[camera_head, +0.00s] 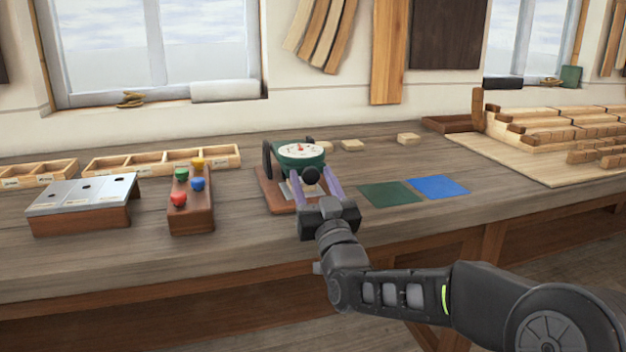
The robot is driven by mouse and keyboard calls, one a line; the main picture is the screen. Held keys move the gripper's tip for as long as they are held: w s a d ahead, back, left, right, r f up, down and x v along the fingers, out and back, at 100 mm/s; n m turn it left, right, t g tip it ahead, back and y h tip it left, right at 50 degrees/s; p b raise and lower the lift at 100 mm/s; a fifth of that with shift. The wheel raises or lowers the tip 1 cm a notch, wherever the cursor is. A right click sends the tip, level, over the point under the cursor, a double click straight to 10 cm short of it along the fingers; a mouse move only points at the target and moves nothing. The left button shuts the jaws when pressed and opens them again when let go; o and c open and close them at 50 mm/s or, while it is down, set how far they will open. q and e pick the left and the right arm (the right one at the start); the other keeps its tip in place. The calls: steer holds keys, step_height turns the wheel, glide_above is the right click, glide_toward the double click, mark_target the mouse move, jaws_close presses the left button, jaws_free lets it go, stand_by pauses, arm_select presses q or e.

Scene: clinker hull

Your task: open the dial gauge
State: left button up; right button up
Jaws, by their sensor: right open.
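The dial gauge (301,151) has a round white face with a green rim and stands on a reddish-brown wooden base (271,196) on the workbench. A black round knob (311,175) shows at its front, and a dark upright part (267,160) stands at its left. My right gripper (315,187) reaches in from the front right. Its two purple fingers are open, one on each side of the knob as seen here. I cannot tell whether they touch it. The gripper hides part of the gauge's lower front. My left gripper is not in view.
A block with coloured knobs (190,213) and a metal-topped box (82,200) stand to the left. Wooden trays (161,160) lie behind them. Green (389,194) and blue (438,187) squares lie flat to the right. The hull model (560,130) is at the far right.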

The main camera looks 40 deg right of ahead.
jaws_close()
stand_by(0.7)
stand_by(0.8)
